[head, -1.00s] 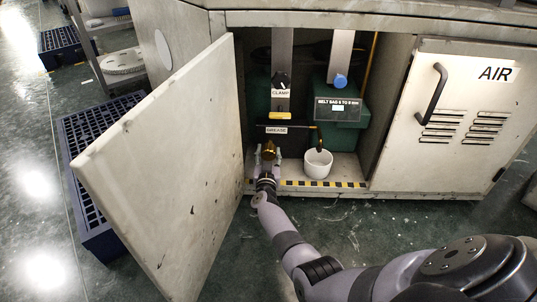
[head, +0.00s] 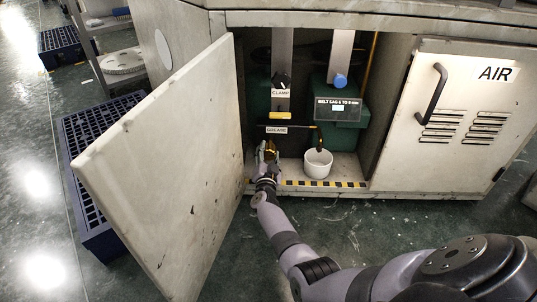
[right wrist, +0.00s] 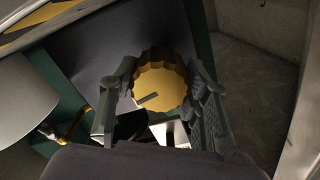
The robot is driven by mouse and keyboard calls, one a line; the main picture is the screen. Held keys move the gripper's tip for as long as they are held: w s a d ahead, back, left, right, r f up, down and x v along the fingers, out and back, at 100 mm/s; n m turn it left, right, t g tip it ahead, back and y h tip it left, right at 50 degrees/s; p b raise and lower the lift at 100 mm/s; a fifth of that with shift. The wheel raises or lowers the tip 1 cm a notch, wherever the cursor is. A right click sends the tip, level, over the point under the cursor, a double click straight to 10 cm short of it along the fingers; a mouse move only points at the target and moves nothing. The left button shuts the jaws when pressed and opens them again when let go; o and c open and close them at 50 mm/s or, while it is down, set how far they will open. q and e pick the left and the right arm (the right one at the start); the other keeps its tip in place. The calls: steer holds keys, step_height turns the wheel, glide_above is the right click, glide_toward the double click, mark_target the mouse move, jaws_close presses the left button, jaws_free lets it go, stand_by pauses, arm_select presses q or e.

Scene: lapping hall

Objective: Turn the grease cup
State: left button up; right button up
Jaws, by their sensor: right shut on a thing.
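The grease cup (right wrist: 160,84) is a round yellow-brass knob with a scalloped edge and a dark slot mark on its face. In the head view it shows as a small brass piece (head: 268,150) below the GREASE label (head: 276,130), inside the open cabinet. My right gripper (right wrist: 160,98) is shut on the grease cup, one finger on each side of it. The right gripper (head: 266,158) covers part of the cup in the head view. My left gripper is not in view.
A white cup (head: 318,164) stands on the cabinet floor under a brass spout, right of my gripper. The open door (head: 165,165) stands close on the left. The AIR door (head: 455,120) is closed at right. CLAMP and belt-sag knobs sit above.

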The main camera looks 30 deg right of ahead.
steer(key=shift+f+m, duration=0.1)
steer(key=shift+m, duration=0.9)
steer(key=o, duration=1.2)
